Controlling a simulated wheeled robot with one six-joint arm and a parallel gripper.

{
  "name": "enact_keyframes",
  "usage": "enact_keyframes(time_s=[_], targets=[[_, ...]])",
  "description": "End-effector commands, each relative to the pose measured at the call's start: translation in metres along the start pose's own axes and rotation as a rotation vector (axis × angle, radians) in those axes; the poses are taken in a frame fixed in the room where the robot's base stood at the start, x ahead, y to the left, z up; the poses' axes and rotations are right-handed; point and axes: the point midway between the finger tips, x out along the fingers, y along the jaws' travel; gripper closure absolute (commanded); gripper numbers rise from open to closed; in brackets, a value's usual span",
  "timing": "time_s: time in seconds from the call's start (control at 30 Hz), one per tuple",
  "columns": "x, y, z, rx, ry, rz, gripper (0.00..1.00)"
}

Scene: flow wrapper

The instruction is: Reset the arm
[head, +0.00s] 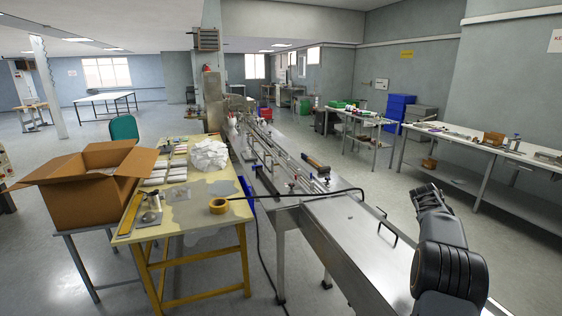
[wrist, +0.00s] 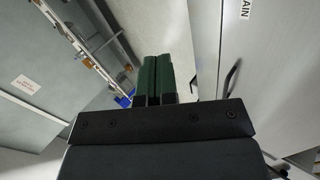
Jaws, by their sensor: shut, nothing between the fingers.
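My arm rises at the lower right of the head view, dark and folded, beside the steel machine bed (head: 345,235). My gripper does not show clearly in the head view. In the wrist view my gripper (wrist: 154,60) points away from the camera, its two green fingers side by side and shut, with nothing between them. No object is held.
The flow wrapper's long bed runs away from me, with a brown-handled tool (head: 315,162) and a black handle (head: 388,230) on it. A yellow table (head: 188,215) with tape (head: 219,205) and a cardboard box (head: 85,195) stand left. Open floor and benches (head: 480,150) lie right.

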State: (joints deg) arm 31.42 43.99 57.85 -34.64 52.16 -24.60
Motion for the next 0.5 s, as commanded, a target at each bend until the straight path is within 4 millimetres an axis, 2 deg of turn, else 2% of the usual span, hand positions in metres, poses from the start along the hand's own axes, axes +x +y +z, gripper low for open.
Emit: enact_keyframes(time_s=[0.03,0.07,0.17,0.27,0.37,0.5], targets=[[0.012,-0.022,0.007,0.022,-0.024,-0.054,1.0],[0.013,-0.034,0.013,0.047,-0.037,-0.088,1.0],[-0.006,-0.074,0.028,0.133,-0.058,-0.195,1.0],[-0.047,-0.117,0.041,0.207,-0.065,-0.293,1.0],[-0.097,-0.162,0.059,0.27,-0.067,-0.383,1.0],[-0.166,-0.222,0.096,0.328,-0.061,-0.491,1.0]])
